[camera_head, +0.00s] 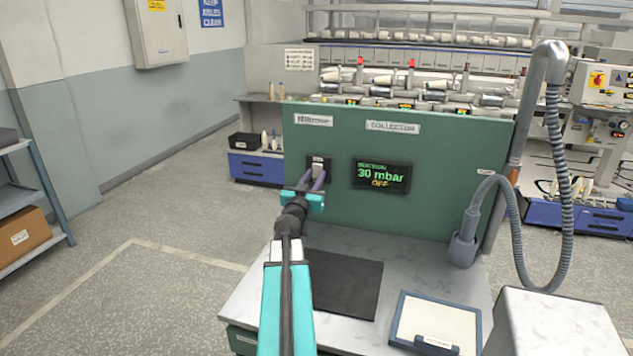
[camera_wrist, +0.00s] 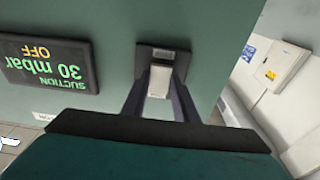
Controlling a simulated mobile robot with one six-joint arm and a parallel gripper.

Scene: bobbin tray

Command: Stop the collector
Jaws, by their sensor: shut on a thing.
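The collector (camera_head: 440,210) is a green panel standing at the back of a bench. A small switch (camera_head: 318,167) with a pale lever sits in a dark plate on the panel; the wrist view shows the lever (camera_wrist: 159,80) upside down. My gripper (camera_head: 317,180) is at the switch, its two dark fingers on either side of the lever and shut on it. A black display (camera_head: 381,175) right of the switch reads "SUCTION 30 mbar OFF"; it also shows in the wrist view (camera_wrist: 47,63). The fingertips partly hide the switch in the head view.
A dark mat (camera_head: 345,285) and a pale tray with a blue rim (camera_head: 400,310) lie on the bench top. A grey hose (camera_head: 560,200) and nozzle (camera_head: 463,245) stand at the right. A shelf with a box (camera_head: 22,238) is at the left.

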